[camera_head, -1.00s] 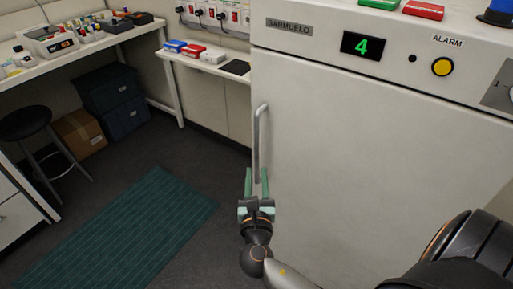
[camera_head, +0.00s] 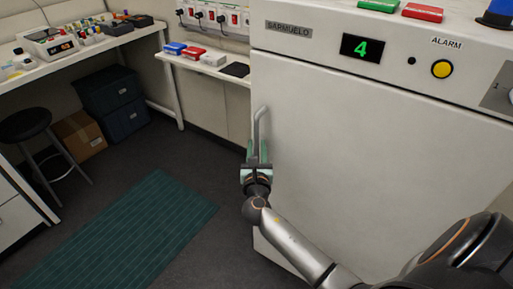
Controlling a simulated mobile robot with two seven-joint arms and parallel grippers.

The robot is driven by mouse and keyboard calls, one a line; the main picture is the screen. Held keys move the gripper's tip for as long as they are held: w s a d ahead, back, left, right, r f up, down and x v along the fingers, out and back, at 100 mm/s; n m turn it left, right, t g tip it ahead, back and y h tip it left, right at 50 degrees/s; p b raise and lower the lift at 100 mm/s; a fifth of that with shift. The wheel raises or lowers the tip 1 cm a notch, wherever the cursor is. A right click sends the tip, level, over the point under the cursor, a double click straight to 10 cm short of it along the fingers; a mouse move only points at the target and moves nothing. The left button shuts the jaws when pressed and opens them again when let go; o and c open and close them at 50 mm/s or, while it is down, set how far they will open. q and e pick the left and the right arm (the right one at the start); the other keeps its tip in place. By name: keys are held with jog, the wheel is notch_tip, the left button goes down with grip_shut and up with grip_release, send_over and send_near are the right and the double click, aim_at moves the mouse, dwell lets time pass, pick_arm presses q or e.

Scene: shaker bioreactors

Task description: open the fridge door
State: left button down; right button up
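The fridge is a large white cabinet, and its door (camera_head: 370,170) looks shut. A grey vertical bar handle (camera_head: 257,128) is on the door's left edge. My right gripper (camera_head: 257,152) is at the lower part of the handle, with its green fingers on either side of the bar. The fingers look apart; I cannot tell whether they touch the bar. The handle's lower end is hidden by the gripper. My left gripper is not in view.
The fridge's top panel has a green display (camera_head: 362,47) and a yellow alarm button (camera_head: 442,69). A wall shelf (camera_head: 190,62) is left of the fridge. A stool (camera_head: 28,125) and dark boxes (camera_head: 112,100) stand farther left. The floor around the green mat (camera_head: 120,235) is clear.

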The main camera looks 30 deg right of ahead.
jog(key=shift+c, duration=0.4)
grip_shut()
dwell(0.9)
